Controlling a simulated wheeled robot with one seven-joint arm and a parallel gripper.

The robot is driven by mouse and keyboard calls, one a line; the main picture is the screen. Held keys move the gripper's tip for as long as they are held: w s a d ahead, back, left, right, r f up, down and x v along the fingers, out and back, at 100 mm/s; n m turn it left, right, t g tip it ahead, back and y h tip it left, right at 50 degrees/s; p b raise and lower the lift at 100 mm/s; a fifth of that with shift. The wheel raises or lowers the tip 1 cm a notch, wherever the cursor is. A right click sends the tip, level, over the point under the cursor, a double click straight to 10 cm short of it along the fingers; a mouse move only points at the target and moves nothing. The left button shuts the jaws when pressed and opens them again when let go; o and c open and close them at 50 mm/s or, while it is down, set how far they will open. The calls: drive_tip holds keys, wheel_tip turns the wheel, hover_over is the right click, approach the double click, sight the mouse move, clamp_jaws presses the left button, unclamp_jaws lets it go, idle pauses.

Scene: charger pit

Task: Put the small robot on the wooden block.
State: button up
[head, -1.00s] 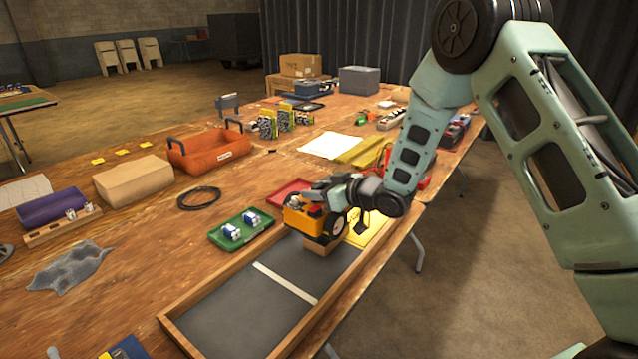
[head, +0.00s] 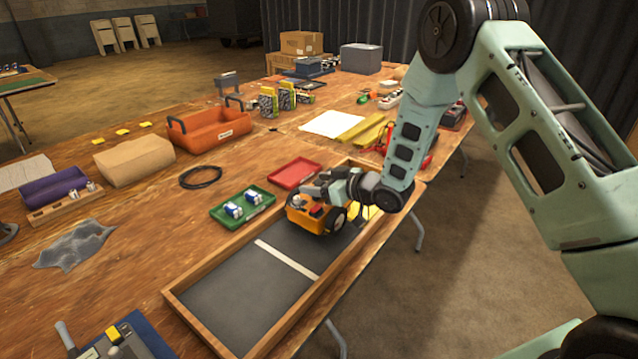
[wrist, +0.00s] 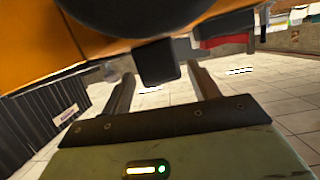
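The small robot (head: 308,217), orange-yellow with black wheels, is at the far end of the dark-floored wooden-framed pit (head: 240,295). The wooden block cannot be seen now; the small robot covers the spot where it showed earlier, so I cannot tell how the two touch. My gripper (head: 318,190) is right at the top of the small robot. In the wrist view my gripper (wrist: 161,75) has its two fingers apart, with a dark stub of the robot (wrist: 158,62) between them and narrow gaps showing. The orange body (wrist: 60,40) and a black wheel fill the top there.
A green tray (head: 222,218) with small blue-white parts and a red tray (head: 295,173) lie just left of the pit. A black cable ring (head: 200,178) and an orange tote (head: 212,133) are farther back. The near pit floor is clear except for a white stripe (head: 287,258).

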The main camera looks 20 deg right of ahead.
drive_tip(key=shift+r, duration=0.3)
drive_tip(key=b+v, duration=0.1)
drive_tip(key=v, duration=1.1)
drive_tip(key=s+a+r+g+h, duration=0.3)
drive_tip(key=s+a+g+h, duration=0.1)
drive_tip(key=s+a, duration=0.4)
drive_tip(key=s+a+r+g+h, duration=0.1)
drive_tip(key=s+g, duration=0.3)
drive_tip(key=s, duration=0.8)
drive_tip(key=s+a+r+g+h, duration=0.2)
drive_tip(key=s+a+g+h, duration=0.1)
drive_tip(key=s, duration=1)
drive_tip(key=shift+s+a+r+g, duration=0.2)
drive_tip(key=shift+a+g, duration=0.2)
drive_tip(key=shift+a, duration=0.15)
drive_tip(key=shift+r, duration=0.15)
